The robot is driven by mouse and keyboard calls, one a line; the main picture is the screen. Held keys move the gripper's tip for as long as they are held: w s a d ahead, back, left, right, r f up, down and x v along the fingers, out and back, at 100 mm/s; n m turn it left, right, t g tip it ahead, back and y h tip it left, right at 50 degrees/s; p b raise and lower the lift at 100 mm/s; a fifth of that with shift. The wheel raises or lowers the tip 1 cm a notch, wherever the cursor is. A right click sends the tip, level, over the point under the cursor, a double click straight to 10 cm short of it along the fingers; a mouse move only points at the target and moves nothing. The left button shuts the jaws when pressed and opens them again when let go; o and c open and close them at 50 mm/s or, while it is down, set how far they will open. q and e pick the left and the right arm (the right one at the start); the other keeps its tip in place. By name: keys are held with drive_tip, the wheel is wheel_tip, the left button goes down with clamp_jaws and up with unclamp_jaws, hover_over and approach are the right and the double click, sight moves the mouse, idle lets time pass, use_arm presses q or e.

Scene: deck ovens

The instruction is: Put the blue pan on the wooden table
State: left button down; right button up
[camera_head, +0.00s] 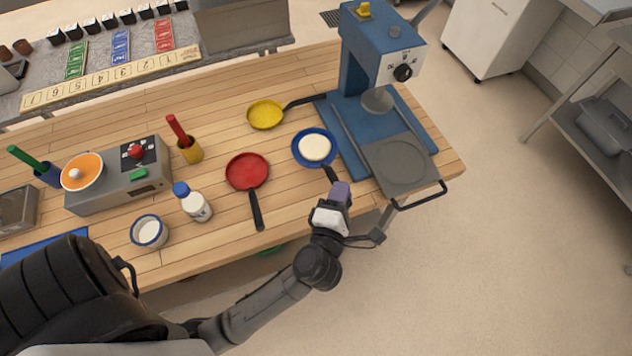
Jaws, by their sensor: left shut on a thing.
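The blue pan (323,163) has a cream-coloured round, like a pancake, in it. It is at the right part of the wooden table (225,120), left of the blue machine. I cannot tell whether its bottom touches the table or is slightly above it. My left gripper (339,188) is at the table's front edge, shut on the pan's dark handle, most of which it hides. My right gripper is not in view.
A blue press machine (373,60) with a grey plate (398,162) stands right of the pan. A yellow pan (266,114) and a red pan (247,171) lie to its left. A white bottle (197,207), a cup (149,232) and a burner box (120,185) stand farther left.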

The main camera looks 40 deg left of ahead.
sight(324, 164)
use_arm(q)
drive_tip(key=a+f, duration=0.1)
drive_tip(key=a, duration=0.1)
drive_tip(key=a+f+b, duration=0.1)
drive_tip(key=a+f, duration=0.1)
drive_tip(key=a, duration=0.1)
drive_tip(key=w+a+f, duration=0.1)
drive_tip(key=a, duration=0.1)
drive_tip(key=shift+w+a+f, duration=0.1)
drive_tip(key=shift+a+f, duration=0.05)
drive_tip(key=shift+f, duration=0.05)
drive_tip(key=shift+f+b, duration=1.25)
drive_tip(key=shift+f, duration=0.8)
drive_tip(key=shift+f, duration=0.1)
drive_tip(key=c, duration=1)
unclamp_jaws()
